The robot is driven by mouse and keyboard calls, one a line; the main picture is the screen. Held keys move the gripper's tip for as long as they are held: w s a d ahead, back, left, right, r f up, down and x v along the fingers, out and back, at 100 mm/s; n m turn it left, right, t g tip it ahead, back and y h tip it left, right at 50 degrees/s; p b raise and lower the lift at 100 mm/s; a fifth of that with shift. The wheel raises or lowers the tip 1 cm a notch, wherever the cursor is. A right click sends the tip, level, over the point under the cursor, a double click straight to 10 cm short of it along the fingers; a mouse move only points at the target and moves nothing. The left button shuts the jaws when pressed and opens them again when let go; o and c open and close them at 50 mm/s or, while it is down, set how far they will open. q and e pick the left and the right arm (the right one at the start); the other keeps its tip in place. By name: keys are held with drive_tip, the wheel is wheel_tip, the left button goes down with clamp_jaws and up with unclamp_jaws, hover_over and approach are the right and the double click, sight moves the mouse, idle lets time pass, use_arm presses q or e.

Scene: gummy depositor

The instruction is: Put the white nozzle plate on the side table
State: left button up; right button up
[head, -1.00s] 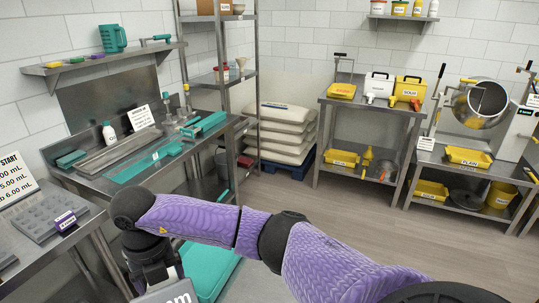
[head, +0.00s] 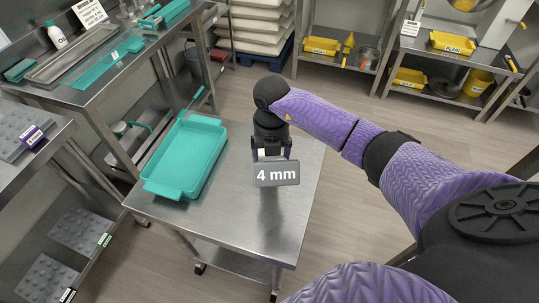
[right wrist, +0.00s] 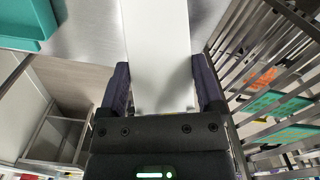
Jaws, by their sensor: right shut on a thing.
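My right gripper (head: 272,152) is shut on the white nozzle plate and holds it over the steel side table (head: 225,215). In the right wrist view the plate (right wrist: 157,50) is a plain white slab between the two fingers (right wrist: 160,90). In the head view a grey label reading "4 mm" (head: 276,172) faces me just below the fingers, and only a small white part shows beside it. A shadow or reflection lies on the table below; I cannot tell whether the plate touches the top. My left gripper is not in view.
A teal tray (head: 212,124) lies on the left part of the side table, apart from the held plate. The table's right and front parts are clear. A steel workbench (head: 72,92) stands at the left, and shelves with yellow bins (head: 320,45) stand at the back.

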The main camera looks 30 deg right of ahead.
drive_tip(key=shift+f, duration=0.5)
drive_tip(key=o, duration=1.3)
wheel_tip(320, 180, up, 12)
drive_tip(key=shift+r+p, duration=0.2)
drive_tip(key=shift+p, duration=0.9)
